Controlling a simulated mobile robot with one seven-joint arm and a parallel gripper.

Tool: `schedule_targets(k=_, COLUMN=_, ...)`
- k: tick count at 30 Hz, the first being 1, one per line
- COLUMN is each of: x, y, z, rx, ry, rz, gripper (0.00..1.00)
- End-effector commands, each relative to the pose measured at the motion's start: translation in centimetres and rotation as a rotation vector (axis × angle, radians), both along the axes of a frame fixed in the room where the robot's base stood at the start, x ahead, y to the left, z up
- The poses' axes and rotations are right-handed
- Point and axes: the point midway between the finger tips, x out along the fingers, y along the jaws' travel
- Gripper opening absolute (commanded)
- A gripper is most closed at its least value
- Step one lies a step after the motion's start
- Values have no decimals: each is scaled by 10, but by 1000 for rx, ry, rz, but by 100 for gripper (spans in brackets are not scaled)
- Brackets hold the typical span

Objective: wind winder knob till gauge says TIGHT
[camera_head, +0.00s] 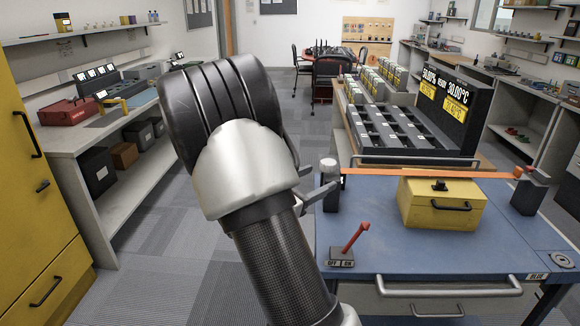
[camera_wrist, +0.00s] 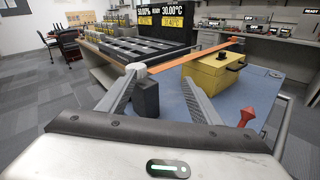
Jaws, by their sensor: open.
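A pale grey round knob (camera_head: 329,166) sits on top of a black post at the left end of an orange strap (camera_head: 380,173). It also shows in the wrist view (camera_wrist: 136,69). The strap runs over a yellow box (camera_head: 438,204) to another black post (camera_head: 527,192) at the right. My gripper (camera_head: 322,190) is beside the knob's post, partly hidden by my wrist. In the wrist view my gripper (camera_wrist: 160,80) is open and empty, the left finger's tip overlapping the knob; contact cannot be told. I see no gauge reading TIGHT.
A red lever (camera_head: 353,239) with an OFF/ON plate stands at the blue bench's (camera_head: 400,268) front left. Behind the strap are a black tray rack (camera_head: 397,130) and a display (camera_head: 453,99) reading 50.00%, READY, 30.00°C. A metal rail (camera_head: 450,290) runs along the front edge.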

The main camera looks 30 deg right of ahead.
Motion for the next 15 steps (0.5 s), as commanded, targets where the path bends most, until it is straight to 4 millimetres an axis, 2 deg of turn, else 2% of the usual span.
schedule_targets(k=1, x=14, y=2, z=-20, rx=-54, ry=49, rz=48, gripper=59)
schedule_targets(k=4, x=33, y=6, z=-32, rx=-124, ry=103, rz=113, gripper=59)
schedule_targets(k=7, x=42, y=6, z=-37, rx=-152, ry=125, rz=141, gripper=59)
schedule_targets(k=10, x=47, y=-3, z=-37, rx=-157, ry=129, rz=145, gripper=59)
schedule_targets(k=15, x=59, y=-33, z=-37, rx=-154, ry=126, rz=141, gripper=59)
